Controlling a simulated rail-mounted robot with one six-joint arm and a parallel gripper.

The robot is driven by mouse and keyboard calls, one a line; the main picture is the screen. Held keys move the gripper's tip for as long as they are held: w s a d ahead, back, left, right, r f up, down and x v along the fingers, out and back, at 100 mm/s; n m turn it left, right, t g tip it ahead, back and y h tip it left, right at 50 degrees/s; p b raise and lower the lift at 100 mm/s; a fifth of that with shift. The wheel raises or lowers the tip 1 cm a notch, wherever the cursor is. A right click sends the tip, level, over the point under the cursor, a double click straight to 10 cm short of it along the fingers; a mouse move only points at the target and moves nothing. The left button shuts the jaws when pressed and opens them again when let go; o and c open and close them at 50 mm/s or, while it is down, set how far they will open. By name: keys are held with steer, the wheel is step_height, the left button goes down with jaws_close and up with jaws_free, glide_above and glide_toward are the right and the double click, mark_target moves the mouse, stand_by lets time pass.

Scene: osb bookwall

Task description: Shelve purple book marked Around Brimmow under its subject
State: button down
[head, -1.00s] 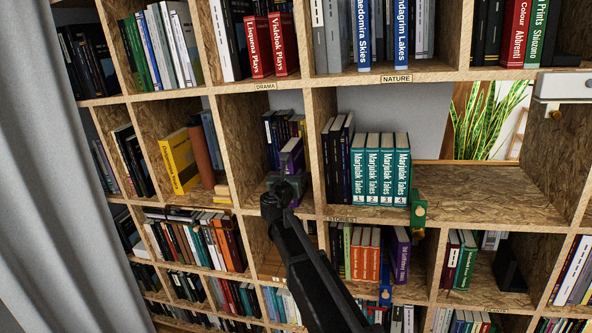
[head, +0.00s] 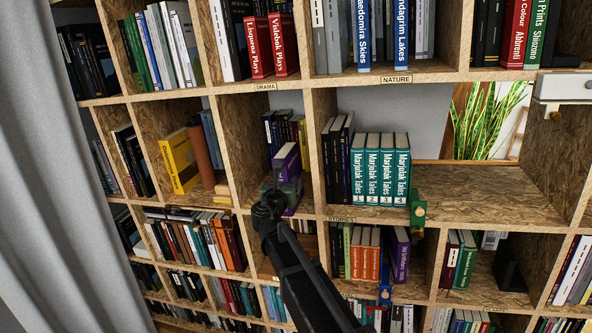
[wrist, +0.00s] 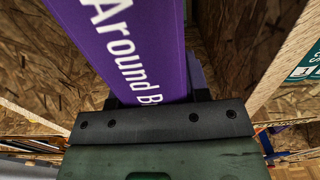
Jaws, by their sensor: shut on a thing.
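The purple book marked "Around B…" (wrist: 125,45) fills the upper middle of the wrist view, its last letters hidden by my gripper. In the head view the purple book (head: 286,158) is tilted, in the cubby left of the Marjulak Tales. My gripper (head: 284,186) is shut on it from the near side; the fingertips are mostly hidden. The wrist view shows the gripper (wrist: 160,120) across the book's lower end. Shelf labels read DRAMA (head: 264,87), NATURE (head: 396,80) and STORIES (head: 341,219).
Dark and yellow books (head: 285,128) stand behind the held book. Upright cubby walls are close on both sides. Teal Marjulak Tales (head: 380,168) stand right, with bare shelf (head: 480,190) beyond them. A green-and-brass object (head: 418,213) sits at that shelf's front edge.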

steer(key=v, duration=1.1)
steer(key=shift+r, duration=0.1)
